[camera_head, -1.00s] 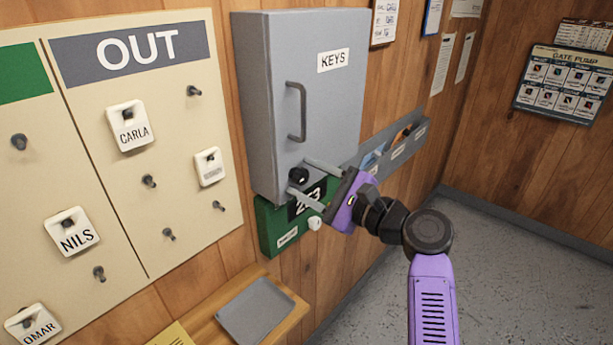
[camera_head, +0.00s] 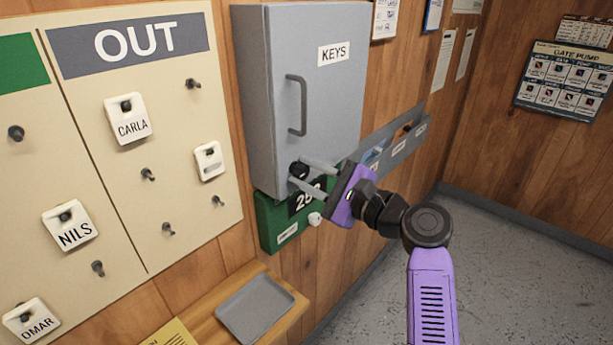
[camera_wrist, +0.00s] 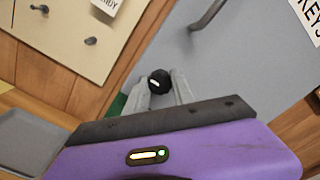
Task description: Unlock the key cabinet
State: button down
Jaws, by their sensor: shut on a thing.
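The grey key cabinet (camera_head: 335,110) hangs on the wood wall, its door closed and labelled KEYS. It has a vertical bar handle (camera_head: 297,105) and a black round knob (camera_head: 299,170) at the door's lower left. My gripper (camera_head: 302,174) is shut on the black knob, one finger on each side of it. In the wrist view the knob (camera_wrist: 159,81) sits between the fingertips (camera_wrist: 160,88) and bears a pale slanted mark. The fingers partly hide the knob in the head view.
A green box (camera_head: 270,222) with a number display and a white knob (camera_head: 315,219) is just below the cabinet. A peg board (camera_head: 190,130) with name tags is at left. A grey tray (camera_head: 255,308) lies on a wood shelf. A grey wall rack (camera_head: 385,150) is at right.

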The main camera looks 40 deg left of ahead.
jog(key=n+b, duration=0.4)
jog(key=shift+f+b, duration=0.3)
jog(key=shift+f, duration=0.1)
jog(key=n+b, duration=0.5)
jog(key=b, duration=0.1)
jog(key=n+b, duration=0.3)
jog(key=n, duration=0.1)
jog(key=shift+b, duration=0.3)
jog(key=shift+r+n+b, duration=0.15)
jog(key=shift+n+b, duration=1.55)
jog(key=shift+n, duration=0.4)
jog(key=c, duration=1.1)
grip_release()
jog(key=shift+o, duration=0.2)
jog(key=shift+r, duration=0.1)
jog(key=shift+d, duration=0.1)
jog(key=d, duration=0.7)
jog(key=shift+s+d, duration=0.3)
